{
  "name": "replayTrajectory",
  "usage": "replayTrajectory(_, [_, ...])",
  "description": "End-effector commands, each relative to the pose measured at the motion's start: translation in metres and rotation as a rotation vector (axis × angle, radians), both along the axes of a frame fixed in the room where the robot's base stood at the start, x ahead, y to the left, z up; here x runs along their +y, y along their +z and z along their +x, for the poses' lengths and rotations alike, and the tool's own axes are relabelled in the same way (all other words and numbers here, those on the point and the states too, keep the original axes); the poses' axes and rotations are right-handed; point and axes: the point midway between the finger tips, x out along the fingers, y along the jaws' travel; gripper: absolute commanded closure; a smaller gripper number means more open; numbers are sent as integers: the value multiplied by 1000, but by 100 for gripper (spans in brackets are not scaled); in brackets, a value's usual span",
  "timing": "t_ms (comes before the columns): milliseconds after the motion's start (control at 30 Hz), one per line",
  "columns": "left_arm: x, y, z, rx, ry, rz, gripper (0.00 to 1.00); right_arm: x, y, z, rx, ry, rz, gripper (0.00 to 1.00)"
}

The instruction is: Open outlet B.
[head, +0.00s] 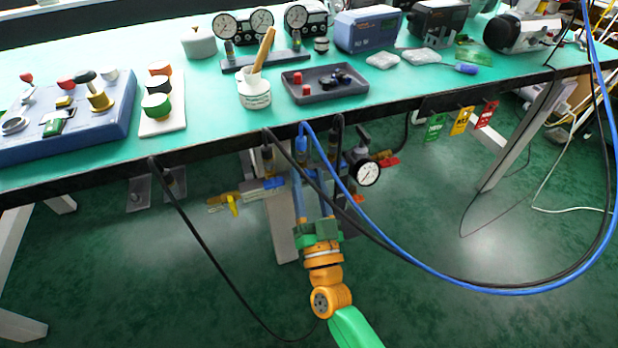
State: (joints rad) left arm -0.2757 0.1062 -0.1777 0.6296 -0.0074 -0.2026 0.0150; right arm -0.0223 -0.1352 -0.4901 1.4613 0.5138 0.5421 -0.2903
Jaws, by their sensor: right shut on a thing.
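A valve manifold (275,194) hangs under the front edge of the bench, with small hose fittings and lever handles. A yellow lever (231,204) sticks out at its left end, and a red lever (388,160) shows at the right beside a round dial gauge (367,172). Another small red part (358,198) sits lower down. I cannot read which outlet is B. My right gripper (312,192) reaches up from below into the middle of the manifold, shut on a part there. Its fingers and the hoses hide what it holds. My left gripper is not in view.
A blue hose (400,252) and black hoses (225,272) loop down in front of the manifold, close to my right arm. The green bench top (215,90) carries gauges, a tray (325,92) and a control box (75,130). Coloured tags (461,121) hang right. The floor below is open.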

Motion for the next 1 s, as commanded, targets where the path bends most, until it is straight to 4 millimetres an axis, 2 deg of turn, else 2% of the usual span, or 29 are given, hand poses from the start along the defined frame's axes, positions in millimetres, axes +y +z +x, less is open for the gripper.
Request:
replayTrajectory(167, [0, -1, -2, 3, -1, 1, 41, 0, -1, 0, 1, 2, -4, 100])
replayTrajectory(200, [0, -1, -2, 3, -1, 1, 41, 0, -1, 0, 1, 2, -4, 39])
replayTrajectory(533, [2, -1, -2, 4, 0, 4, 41, -1, -2, -3, 0, 1, -6, 38])
replayTrajectory(800, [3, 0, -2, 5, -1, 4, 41, -9, -23, -52, 4, 1, -7, 38])
replayTrajectory(1000, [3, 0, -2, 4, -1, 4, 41, -11, -27, -66, 1, 2, -5, 38])
